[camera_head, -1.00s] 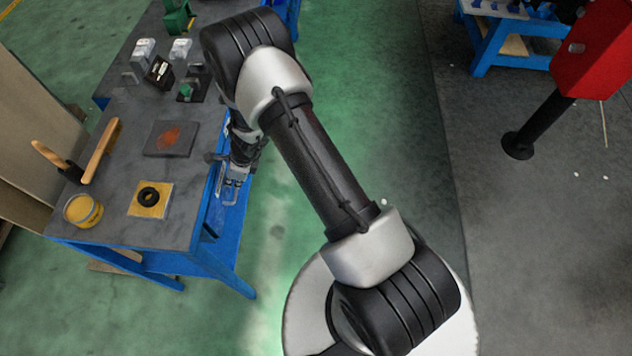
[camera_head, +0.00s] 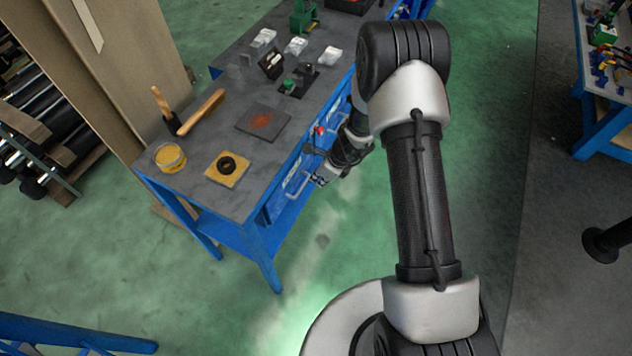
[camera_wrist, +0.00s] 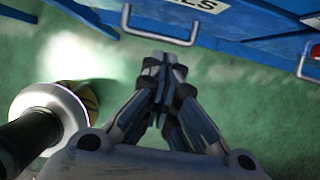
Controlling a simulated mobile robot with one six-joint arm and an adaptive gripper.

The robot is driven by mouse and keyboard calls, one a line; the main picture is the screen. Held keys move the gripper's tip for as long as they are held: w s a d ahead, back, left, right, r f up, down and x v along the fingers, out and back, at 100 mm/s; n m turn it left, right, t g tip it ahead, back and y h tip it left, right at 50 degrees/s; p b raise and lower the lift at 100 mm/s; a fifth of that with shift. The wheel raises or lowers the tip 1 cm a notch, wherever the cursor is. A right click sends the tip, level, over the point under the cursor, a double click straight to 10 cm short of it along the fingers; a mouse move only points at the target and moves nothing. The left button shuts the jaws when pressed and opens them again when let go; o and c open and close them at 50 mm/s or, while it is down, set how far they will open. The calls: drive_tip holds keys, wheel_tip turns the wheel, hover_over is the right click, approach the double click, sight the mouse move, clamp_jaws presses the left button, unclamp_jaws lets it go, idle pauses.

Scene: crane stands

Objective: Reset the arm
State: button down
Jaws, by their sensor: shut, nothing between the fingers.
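My gripper (camera_head: 321,178) hangs low beside the right side of the blue workbench in the head view, near its drawer handles. In the wrist view my gripper (camera_wrist: 163,62) has its fingers together with nothing between them. Its tips point toward a drawer handle (camera_wrist: 160,38); I cannot tell how wide the gap is. My arm is bent, with its elbow high and the forearm hanging down toward the bench side.
The blue workbench (camera_head: 225,135) carries a yellow tin (camera_head: 170,158), a black ring on a yellow plate (camera_head: 227,166), a dark plate (camera_head: 263,121) and several small parts. Another blue bench (camera_head: 600,115) stands at right. A brown panel (camera_head: 125,75) stands at left. Green floor is open below the workbench.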

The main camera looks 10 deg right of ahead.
drive_tip(key=p+v, duration=0.1)
drive_tip(key=v, duration=0.4)
drive_tip(key=shift+d+r, duration=0.15)
drive_tip(key=shift+r, duration=0.1)
drive_tip(key=s+a+r+n, duration=0.15)
drive_tip(key=r+n, duration=0.25)
drive_tip(key=r, duration=0.4)
drive_tip(key=s+a+r+n, duration=0.1)
drive_tip(key=s+r+n, duration=0.25)
drive_tip(key=r, duration=0.55)
drive_tip(key=s+a+r+n, duration=0.1)
drive_tip(key=s+r+n, duration=0.1)
drive_tip(key=r+n, duration=0.45)
drive_tip(key=s+d+r+n+h, duration=0.1)
drive_tip(key=s+d+r+n, duration=0.1)
drive_tip(key=s, duration=0.4)
drive_tip(key=s+d+r+n+t+h+b, duration=0.1)
drive_tip(key=s+d+r+n, duration=0.2)
drive_tip(key=s+r+n, duration=0.2)
drive_tip(key=s+d+r+n+t+h, duration=0.1)
drive_tip(key=s+d+r+n, duration=0.2)
drive_tip(key=s, duration=0.6)
drive_tip(key=shift+s+r+n+h, duration=0.2)
drive_tip(key=shift+r+n+h, duration=0.1)
drive_tip(key=shift+r+n, duration=0.1)
drive_tip(key=c, duration=2.3)
unclamp_jaws()
drive_tip(key=shift+d, duration=0.15)
